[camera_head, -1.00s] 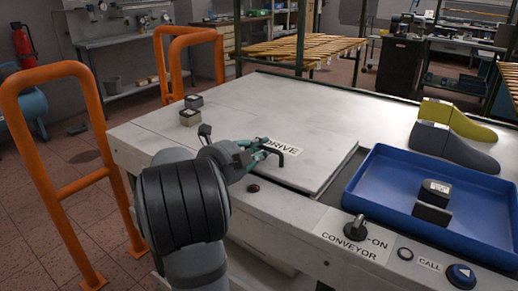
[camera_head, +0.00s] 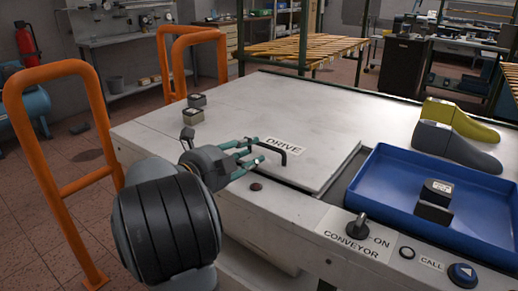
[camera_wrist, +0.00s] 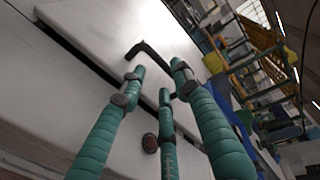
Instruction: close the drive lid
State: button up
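The drive lid (camera_head: 318,166) is a white panel lying flat on the worktop, with a DRIVE label (camera_head: 284,143) on it. A bent black handle (camera_head: 275,146) sits near its front edge and also shows ahead of the fingers in the wrist view (camera_wrist: 147,49). My gripper (camera_head: 253,152) has teal fingers, which are spread with nothing between them. The fingertips are just left of the handle and appear apart from it.
A blue tray (camera_head: 373,198) holding a small dark block (camera_head: 433,203) is to the right. Grey (camera_head: 450,145) and yellow (camera_head: 465,121) shoe lasts stand behind it. Two small blocks (camera_head: 193,109) sit at the back left. A conveyor switch (camera_head: 357,227) is on the front edge.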

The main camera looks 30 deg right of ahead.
aim_at(263, 146)
jog(key=v, duration=0.6)
jog(key=shift+a, duration=0.2)
jog(key=shift+d, duration=0.1)
jog(key=x, duration=1.1)
jog(key=shift+w+d+f, duration=0.1)
jog(key=shift+d, duration=0.2)
jog(key=shift+w+d, duration=0.25)
jog(key=shift+d, duration=0.25)
jog(key=shift+a, duration=0.1)
